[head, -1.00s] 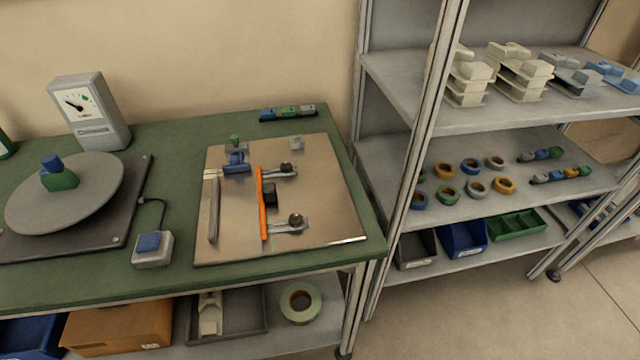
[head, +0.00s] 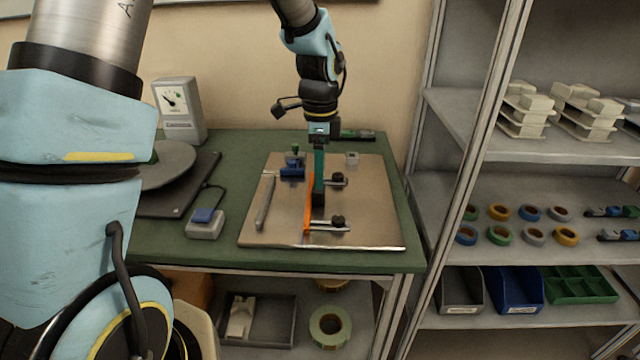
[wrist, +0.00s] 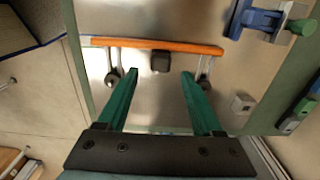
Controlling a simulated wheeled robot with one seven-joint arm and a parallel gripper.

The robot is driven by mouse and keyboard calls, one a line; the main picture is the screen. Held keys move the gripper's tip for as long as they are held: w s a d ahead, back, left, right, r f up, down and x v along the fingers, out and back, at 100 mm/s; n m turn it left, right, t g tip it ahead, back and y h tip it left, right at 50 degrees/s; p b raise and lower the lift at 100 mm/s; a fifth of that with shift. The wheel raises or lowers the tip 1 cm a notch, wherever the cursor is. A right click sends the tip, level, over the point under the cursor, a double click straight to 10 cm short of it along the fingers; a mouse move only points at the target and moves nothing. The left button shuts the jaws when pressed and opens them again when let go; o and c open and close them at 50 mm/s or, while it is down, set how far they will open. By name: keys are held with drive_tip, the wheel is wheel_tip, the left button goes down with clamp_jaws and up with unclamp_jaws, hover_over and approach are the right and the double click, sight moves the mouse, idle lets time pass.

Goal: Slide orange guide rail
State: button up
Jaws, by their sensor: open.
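The orange guide rail (head: 307,212) stands on the metal plate (head: 375,225) on the green bench, right of a fixed grey rail (head: 265,202). In the wrist view the orange rail (wrist: 150,45) runs across the top, with a black block (wrist: 160,62) at its middle. Two slotted brackets with dark knobs (head: 338,221) (wrist: 112,80) sit on the same side as the block. My gripper (head: 319,186) is above the plate, beside the rail. In the wrist view its teal fingers (wrist: 161,72) are apart and empty, one on each side of the block; contact cannot be told.
A blue clamp-like part (head: 291,172) and a small grey block (head: 352,158) sit on the plate's far side. A grey pedal box (head: 205,223) and turntable (head: 170,165) stand left. A shelf rack (head: 455,190) stands right. The plate's right part is clear.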

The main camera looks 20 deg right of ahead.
sight(316, 196)
drive_tip(key=shift+w+a+f+p, duration=0.1)
drive_tip(key=shift+f+p, duration=0.2)
drive_tip(key=shift+f, duration=2.05)
clamp_jaws()
